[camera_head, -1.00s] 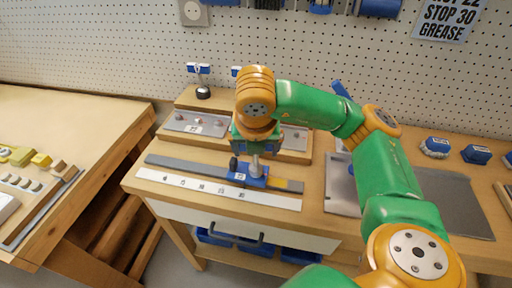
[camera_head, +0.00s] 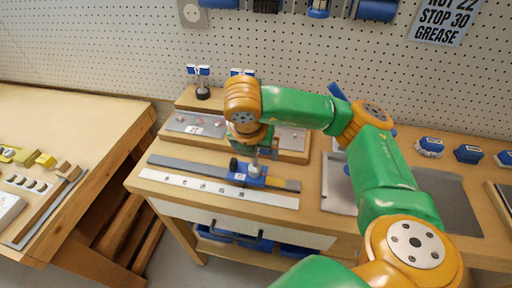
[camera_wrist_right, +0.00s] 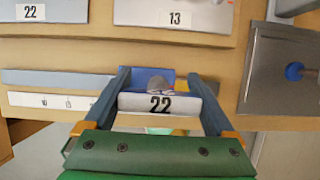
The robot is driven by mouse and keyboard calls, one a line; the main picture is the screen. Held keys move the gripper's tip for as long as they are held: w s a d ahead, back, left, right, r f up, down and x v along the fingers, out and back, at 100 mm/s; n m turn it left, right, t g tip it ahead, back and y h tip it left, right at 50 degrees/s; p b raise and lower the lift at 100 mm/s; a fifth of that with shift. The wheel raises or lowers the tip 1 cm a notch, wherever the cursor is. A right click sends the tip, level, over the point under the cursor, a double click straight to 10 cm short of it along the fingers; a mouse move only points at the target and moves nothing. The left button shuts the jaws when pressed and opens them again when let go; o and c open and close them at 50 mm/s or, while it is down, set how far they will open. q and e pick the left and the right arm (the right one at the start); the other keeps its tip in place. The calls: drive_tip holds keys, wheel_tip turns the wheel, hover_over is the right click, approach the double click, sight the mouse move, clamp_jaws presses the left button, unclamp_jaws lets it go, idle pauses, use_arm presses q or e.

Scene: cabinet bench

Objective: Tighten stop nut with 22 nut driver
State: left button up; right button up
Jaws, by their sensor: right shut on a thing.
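My right gripper (camera_head: 252,143) reaches down from the orange wrist over the bench. In the wrist view its two fingers (camera_wrist_right: 158,92) are shut on the nut driver, which carries a white label reading 22 (camera_wrist_right: 160,104). In the head view the driver's grey shaft (camera_head: 254,163) stands down at the blue stop block (camera_head: 247,178). The block sits on the grey rail (camera_head: 195,168), behind a white scale strip (camera_head: 205,187). The nut itself is hidden, so I cannot tell how the driver sits on it. My left gripper is not in view.
Behind the rail is a wooden step with metal plates labelled 22 (camera_wrist_right: 30,12) and 13 (camera_wrist_right: 174,18). A metal tray (camera_head: 339,187) lies to the right. Blue blocks (camera_head: 468,154) stand farther right. A drawer with a handle (camera_head: 235,232) is below.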

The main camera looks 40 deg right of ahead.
drive_tip(key=shift+r+m+p, duration=0.1)
drive_tip(key=shift+m+p, duration=0.2)
drive_tip(key=shift+n+b, duration=0.4)
drive_tip(key=shift+b, duration=0.15)
drive_tip(key=shift+r+p, duration=2.2)
drive_tip(key=shift+r, duration=0.05)
drive_tip(key=shift+f, duration=0.1)
